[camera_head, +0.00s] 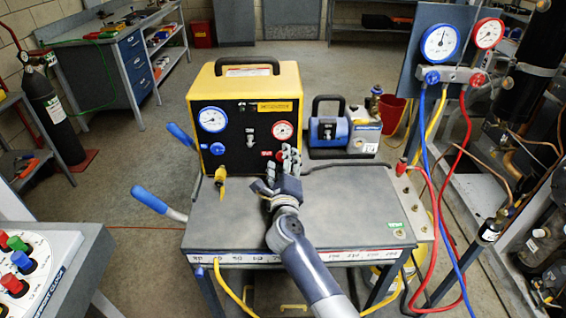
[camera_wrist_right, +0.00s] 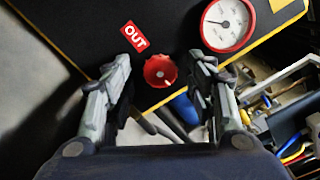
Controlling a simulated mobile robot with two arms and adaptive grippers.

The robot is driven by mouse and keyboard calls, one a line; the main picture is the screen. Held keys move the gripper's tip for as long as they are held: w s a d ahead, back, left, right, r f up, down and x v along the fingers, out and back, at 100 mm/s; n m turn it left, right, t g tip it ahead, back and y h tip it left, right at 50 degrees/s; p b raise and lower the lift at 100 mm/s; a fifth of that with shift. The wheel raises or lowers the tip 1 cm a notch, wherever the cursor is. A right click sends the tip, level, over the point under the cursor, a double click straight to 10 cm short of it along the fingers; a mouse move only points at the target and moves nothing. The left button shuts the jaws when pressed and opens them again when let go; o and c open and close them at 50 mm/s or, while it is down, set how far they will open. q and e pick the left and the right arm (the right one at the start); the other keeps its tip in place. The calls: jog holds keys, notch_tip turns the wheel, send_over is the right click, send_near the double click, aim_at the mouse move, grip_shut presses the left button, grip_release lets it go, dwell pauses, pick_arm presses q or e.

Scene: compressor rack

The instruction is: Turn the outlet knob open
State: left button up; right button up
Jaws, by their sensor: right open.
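The outlet knob (camera_wrist_right: 160,71) is a red round knob on the black front panel of the yellow-framed machine (camera_head: 247,69), beside a red "OUT" label (camera_wrist_right: 134,37). In the right wrist view it lies between and just beyond the fingertips of my right gripper (camera_wrist_right: 161,60), with a gap on both sides. In the head view my right gripper (camera_head: 277,168) is in front of the panel's lower right and partly hides the knob area. The right gripper is open and empty; I cannot tell contact with the knob. My left gripper is not in view.
A red-rimmed gauge (camera_head: 283,131) sits above the knob, and a blue-rimmed gauge (camera_head: 212,119) is at the panel's left. The machine stands on a grey cart (camera_head: 345,200). A yellow hose fitting (camera_head: 220,177) is left of the gripper. Blue and red hoses hang at the right.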

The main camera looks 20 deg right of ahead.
jog(key=shift+w, duration=0.1)
jog(key=c, duration=1.1)
jog(key=shift+o, duration=0.2)
